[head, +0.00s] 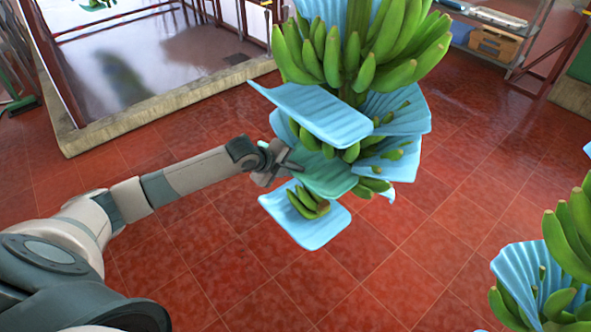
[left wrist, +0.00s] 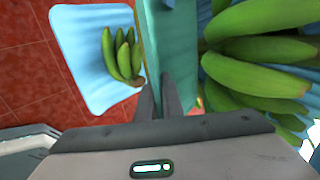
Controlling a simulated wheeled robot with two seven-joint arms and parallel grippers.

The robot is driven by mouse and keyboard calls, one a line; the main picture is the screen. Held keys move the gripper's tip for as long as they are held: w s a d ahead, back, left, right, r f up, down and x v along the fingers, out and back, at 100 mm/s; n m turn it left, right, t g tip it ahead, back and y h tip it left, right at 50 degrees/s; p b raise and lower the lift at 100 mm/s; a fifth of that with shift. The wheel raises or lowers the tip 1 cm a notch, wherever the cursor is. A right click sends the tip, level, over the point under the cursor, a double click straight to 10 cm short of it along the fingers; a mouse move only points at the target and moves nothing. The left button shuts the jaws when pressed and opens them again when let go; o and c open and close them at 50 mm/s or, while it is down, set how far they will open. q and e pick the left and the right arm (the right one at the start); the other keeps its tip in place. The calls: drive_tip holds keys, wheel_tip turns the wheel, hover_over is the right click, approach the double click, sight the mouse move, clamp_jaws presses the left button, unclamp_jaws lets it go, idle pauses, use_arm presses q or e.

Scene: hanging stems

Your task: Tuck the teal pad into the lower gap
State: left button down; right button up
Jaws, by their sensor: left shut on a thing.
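The teal pad (head: 322,175) is at the lower part of the hanging banana stem, between blue pads above and below it. My left gripper (head: 284,165) is shut on the left edge of the teal pad. In the left wrist view the teal pad (left wrist: 172,40) stands edge-on beyond the fingertips (left wrist: 158,98). Green bananas (left wrist: 262,60) lie close on its right side there. A lower blue pad (head: 315,228) with a small banana cluster (head: 308,203) is below the teal pad. The pad's far edge is partly hidden by bananas and blue pads. My right gripper is not in view.
An upper blue pad (head: 315,112) juts out above my left gripper. More blue pads (head: 398,115) and big banana hands (head: 365,45) fill the stem. Another stem (head: 560,260) hangs at the right. Red tiled floor is open below; a low concrete curb (head: 160,107) is at the left.

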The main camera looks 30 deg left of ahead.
use_arm(q)
drive_tip(key=shift+f, duration=0.2)
idle(0.3)
drive_tip(key=c, duration=1.8)
unclamp_jaws()
drive_tip(key=shift+b+v, duration=2.35)
drive_tip(key=shift+v, duration=6.35)
drive_tip(key=shift+s+d+f, duration=0.1)
